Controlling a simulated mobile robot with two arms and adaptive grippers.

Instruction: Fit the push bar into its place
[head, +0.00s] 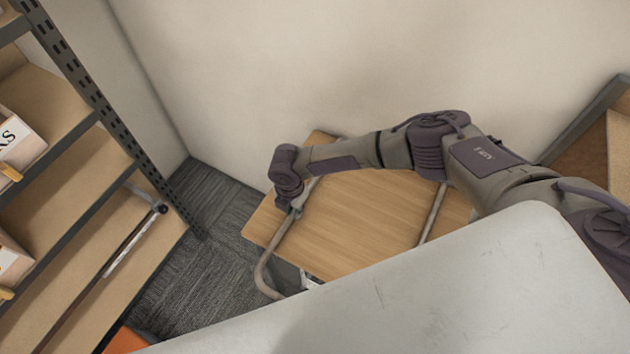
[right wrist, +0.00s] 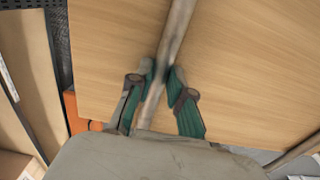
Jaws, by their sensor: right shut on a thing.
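The push bar (head: 272,251) is a grey bent metal tube. In the head view it shows above a light wooden board (head: 362,215), with one leg on the left and another grey length (head: 433,212) on the right. My right gripper (head: 292,207) is shut on the left leg. In the right wrist view, the tube (right wrist: 174,38) runs between the two green-padded fingers (right wrist: 162,88), over the wood. The lower ends of the bar and its seats are mostly hidden. My left gripper is out of view.
A metal shelf rack (head: 95,95) with boxes (head: 20,140) stands on the left. A thin rod (head: 125,250) lies along a shelf. Dark carpet (head: 205,255) lies between rack and board. A pale wall (head: 250,80) closes the back. An orange thing (head: 125,342) shows at the bottom left.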

